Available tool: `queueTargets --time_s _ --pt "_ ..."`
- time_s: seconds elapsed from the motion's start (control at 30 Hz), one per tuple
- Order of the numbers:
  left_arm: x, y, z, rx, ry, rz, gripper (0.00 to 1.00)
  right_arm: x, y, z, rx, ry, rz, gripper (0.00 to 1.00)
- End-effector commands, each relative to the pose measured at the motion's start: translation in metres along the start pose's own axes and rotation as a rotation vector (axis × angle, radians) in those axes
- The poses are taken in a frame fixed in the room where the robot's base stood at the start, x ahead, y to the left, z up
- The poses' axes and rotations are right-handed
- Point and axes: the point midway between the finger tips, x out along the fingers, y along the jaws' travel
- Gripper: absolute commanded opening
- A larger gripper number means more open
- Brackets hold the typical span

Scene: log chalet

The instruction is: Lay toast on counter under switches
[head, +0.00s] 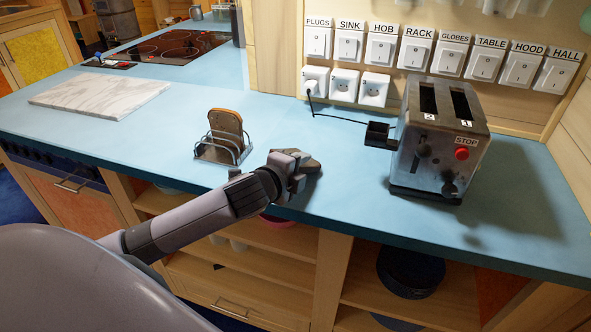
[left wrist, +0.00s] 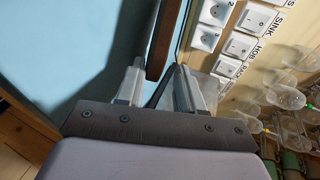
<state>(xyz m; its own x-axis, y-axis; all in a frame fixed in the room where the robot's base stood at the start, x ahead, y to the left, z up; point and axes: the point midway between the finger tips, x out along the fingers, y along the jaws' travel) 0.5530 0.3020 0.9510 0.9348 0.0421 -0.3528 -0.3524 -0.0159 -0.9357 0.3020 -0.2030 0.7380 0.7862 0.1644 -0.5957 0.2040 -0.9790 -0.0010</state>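My left gripper (head: 292,166) is low over the blue counter, right of the toast rack and left of the toaster. A flat, dark brownish slice (head: 311,164), apparently toast, sticks out beyond its fingers. In the left wrist view a brown slice edge (left wrist: 164,42) runs forward from between the left gripper's fingers (left wrist: 158,75). They look shut on it; its broad face is hidden. Another browned toast slice (head: 225,122) stands upright in the wire toast rack (head: 217,154). The labelled switches (head: 383,51) are on the back wall. My right gripper is not in view.
The toaster (head: 437,150) stands right of the left gripper, its cord running to the sockets (head: 344,86). A marble board (head: 98,95) and a hob (head: 175,47) lie left. The counter (head: 283,113) is clear between rack and toaster, below the sockets.

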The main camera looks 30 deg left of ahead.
Motion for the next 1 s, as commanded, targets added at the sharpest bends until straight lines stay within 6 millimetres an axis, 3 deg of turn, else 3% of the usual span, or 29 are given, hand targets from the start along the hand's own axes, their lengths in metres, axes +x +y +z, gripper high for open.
queueTargets --time_s 0.17,0.37,0.8,1.0 --pt "-0.004 -0.001 0.000 0.000 0.001 0.001 0.37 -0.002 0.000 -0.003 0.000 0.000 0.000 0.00" --pt "-0.028 -0.003 0.000 0.001 0.001 0.002 0.37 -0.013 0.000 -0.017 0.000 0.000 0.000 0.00" --pt "-0.076 0.000 0.000 0.002 0.001 0.000 0.37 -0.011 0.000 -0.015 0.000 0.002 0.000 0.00" --pt "-0.081 -0.001 0.000 0.000 0.000 -0.001 0.37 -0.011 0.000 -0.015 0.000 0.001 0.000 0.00"
